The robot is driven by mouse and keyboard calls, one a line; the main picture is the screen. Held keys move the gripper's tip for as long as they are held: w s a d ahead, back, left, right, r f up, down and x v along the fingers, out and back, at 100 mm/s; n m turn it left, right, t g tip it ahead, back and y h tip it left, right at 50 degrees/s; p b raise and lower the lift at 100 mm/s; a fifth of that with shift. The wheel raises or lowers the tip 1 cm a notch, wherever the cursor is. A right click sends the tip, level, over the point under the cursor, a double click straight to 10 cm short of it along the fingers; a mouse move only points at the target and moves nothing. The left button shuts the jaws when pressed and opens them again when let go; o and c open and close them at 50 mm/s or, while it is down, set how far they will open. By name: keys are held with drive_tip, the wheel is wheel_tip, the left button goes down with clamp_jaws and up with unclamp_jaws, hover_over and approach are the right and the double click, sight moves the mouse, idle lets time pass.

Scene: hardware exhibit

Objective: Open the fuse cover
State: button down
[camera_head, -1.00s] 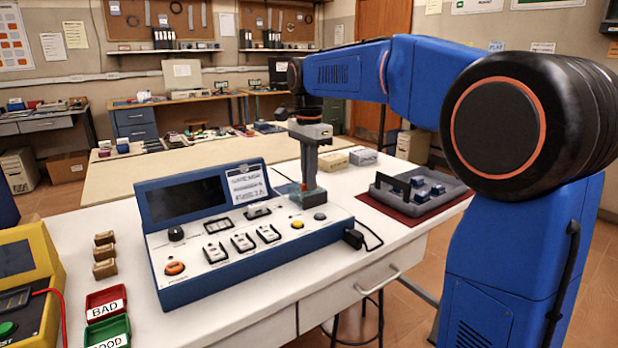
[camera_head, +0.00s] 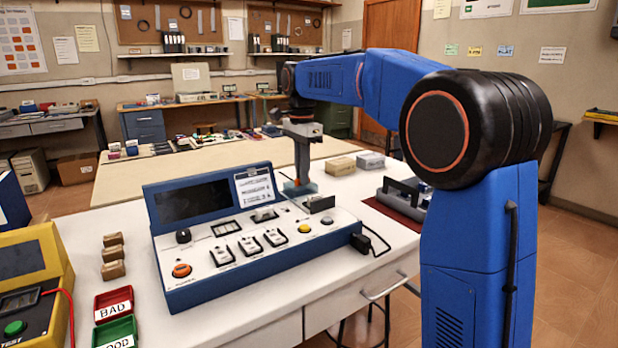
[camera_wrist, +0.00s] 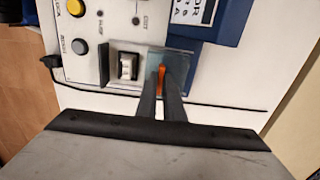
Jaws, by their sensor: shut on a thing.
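The blue and white console (camera_head: 285,262) stands on the white table. The fuse cover is a clear plate with an orange tab (camera_wrist: 161,80); in the head view it is a small bluish patch (camera_head: 293,191) at the console's back right. My gripper (camera_wrist: 162,92) is shut on the orange tab, one dark finger on each side; in the head view my gripper (camera_head: 303,182) points down there. The cover lies beside the fuse bay, toward the console's back edge. The bay's white fuse (camera_wrist: 127,67) shows uncovered. A dark upright plate (camera_head: 319,204) stands on the bay's other side.
A yellow button (camera_head: 305,229) and a grey button (camera_head: 327,221) sit in front of the bay. A black cable (camera_head: 378,240) leaves the console's right side. A grey tray (camera_head: 412,192) stands on a mat to the right. Red (camera_head: 113,304) and green bins stand at front left.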

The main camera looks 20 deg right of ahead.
drive_tip(key=shift+w, duration=0.2)
drive_tip(key=c, duration=1.9)
unclamp_jaws()
drive_tip(key=shift+o, duration=0.2)
wheel_tip(320, 180, up, 18)
drive_tip(key=shift+f, duration=0.25)
drive_tip(key=s+d+f+n+t, duration=0.1)
drive_tip(key=s+d+f+n, duration=0.1)
drive_tip(key=s+f, duration=0.35)
drive_tip(key=s+d+f+n+t, duration=0.1)
drive_tip(key=s+d+f+n, duration=0.15)
drive_tip(key=s, duration=0.55)
drive_tip(key=s+d+f+n, duration=0.2)
drive_tip(key=s+f+n, duration=0.1)
drive_tip(key=s, duration=0.4)
drive_tip(key=s+d+f+n+t, duration=0.2)
drive_tip(key=s+f+n, duration=0.5)
drive_tip(key=s+f, duration=1.3)
wheel_tip(320, 180, down, 3)
drive_tip(key=shift+d+f+t, duration=0.2)
drive_tip(key=shift+d+t, duration=0.15)
drive_tip(key=shift+t, duration=0.05)
